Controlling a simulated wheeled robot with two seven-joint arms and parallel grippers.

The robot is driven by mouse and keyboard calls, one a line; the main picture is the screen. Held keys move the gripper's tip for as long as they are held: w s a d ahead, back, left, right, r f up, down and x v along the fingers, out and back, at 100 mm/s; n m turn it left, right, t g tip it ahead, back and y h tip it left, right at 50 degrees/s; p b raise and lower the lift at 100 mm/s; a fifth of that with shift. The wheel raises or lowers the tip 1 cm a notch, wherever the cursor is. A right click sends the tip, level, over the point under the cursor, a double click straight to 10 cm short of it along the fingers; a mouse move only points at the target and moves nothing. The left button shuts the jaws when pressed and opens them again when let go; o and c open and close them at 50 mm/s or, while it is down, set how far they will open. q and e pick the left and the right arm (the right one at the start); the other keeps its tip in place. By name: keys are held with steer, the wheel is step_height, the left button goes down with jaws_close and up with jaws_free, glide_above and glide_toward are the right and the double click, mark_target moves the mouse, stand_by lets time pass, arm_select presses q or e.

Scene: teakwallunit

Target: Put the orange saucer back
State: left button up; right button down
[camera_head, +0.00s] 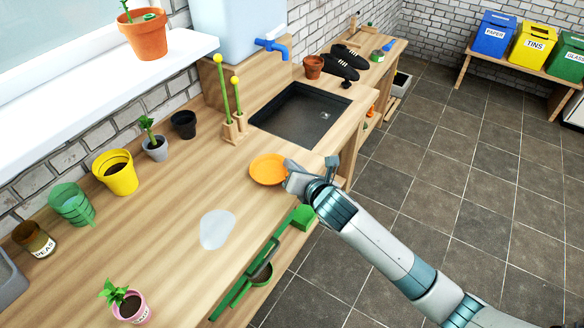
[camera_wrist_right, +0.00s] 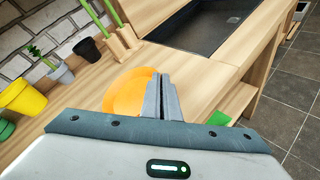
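The orange saucer (camera_head: 267,169) is at the wooden counter's front, on the near side of the sink, with its face upward. I cannot tell if it touches the counter. My right gripper (camera_head: 290,174) is at the saucer's right edge. In the right wrist view, the two fingers (camera_wrist_right: 163,100) are almost together, with a thin gap. The saucer (camera_wrist_right: 124,92) extends left from them, and its right rim meets the fingers, which hide part of it. The fingers look shut on this rim. My left gripper is not in view.
The sink (camera_head: 300,113) lies beyond the saucer, with a wooden holder with yellow-tipped sticks (camera_head: 235,127) beside it. A pale patch (camera_head: 217,229) lies on the counter. A yellow pot (camera_head: 116,173) and other pots line the wall.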

steer(key=shift+f, duration=0.6)
steer(key=shift+f, duration=0.1)
steer(key=c, duration=2.3)
jaws_free()
steer(key=shift+s, duration=0.1)
steer(key=b+v, duration=0.1)
steer(key=v, duration=1.1)
